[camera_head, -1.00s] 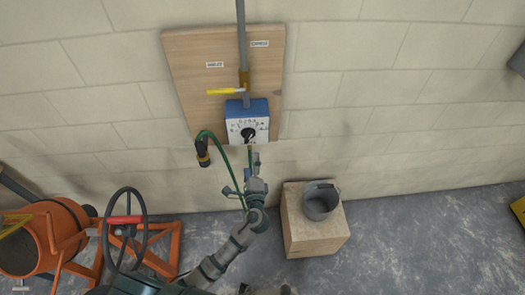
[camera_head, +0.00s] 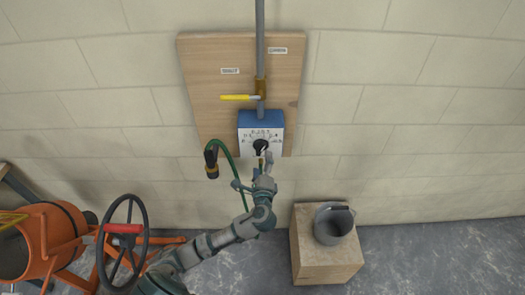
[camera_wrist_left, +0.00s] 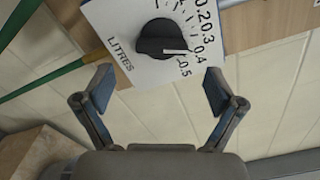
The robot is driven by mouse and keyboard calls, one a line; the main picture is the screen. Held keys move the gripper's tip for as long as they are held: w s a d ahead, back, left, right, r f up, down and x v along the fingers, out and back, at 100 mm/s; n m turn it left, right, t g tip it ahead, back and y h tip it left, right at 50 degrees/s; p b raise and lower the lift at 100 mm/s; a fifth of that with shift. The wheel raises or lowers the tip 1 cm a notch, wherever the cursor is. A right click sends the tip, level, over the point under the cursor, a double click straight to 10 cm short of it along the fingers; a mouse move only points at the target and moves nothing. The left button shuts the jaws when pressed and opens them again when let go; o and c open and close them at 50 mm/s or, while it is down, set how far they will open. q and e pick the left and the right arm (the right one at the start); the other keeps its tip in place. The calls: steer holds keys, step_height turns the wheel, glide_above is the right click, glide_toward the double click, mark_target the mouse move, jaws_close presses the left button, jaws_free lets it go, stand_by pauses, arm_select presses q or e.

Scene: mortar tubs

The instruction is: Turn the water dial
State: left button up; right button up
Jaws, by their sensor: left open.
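The water dial is a black knob (camera_head: 260,147) on a white scale plate (camera_head: 248,133) below a blue box (camera_head: 262,118) on the wall board. In the left wrist view the knob (camera_wrist_left: 160,38) has a white mark pointing right, near the 0.4 and 0.5 figures of the LITRES scale. My left gripper (camera_head: 262,168) is just below the dial in the head view. In the wrist view its fingers (camera_wrist_left: 158,88) are spread wide and empty, with the knob beyond the tips and apart from them.
A yellow lever (camera_head: 238,97) sits on the pipe above. A green hose (camera_head: 234,155) with a black nozzle (camera_head: 211,160) hangs left of the dial. A grey bucket (camera_head: 333,224) stands on a wooden block (camera_head: 318,262) at right. An orange mixer (camera_head: 60,235) stands at left.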

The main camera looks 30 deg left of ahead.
mark_target(262, 151)
arm_select(q)
steer(key=x, duration=0.6)
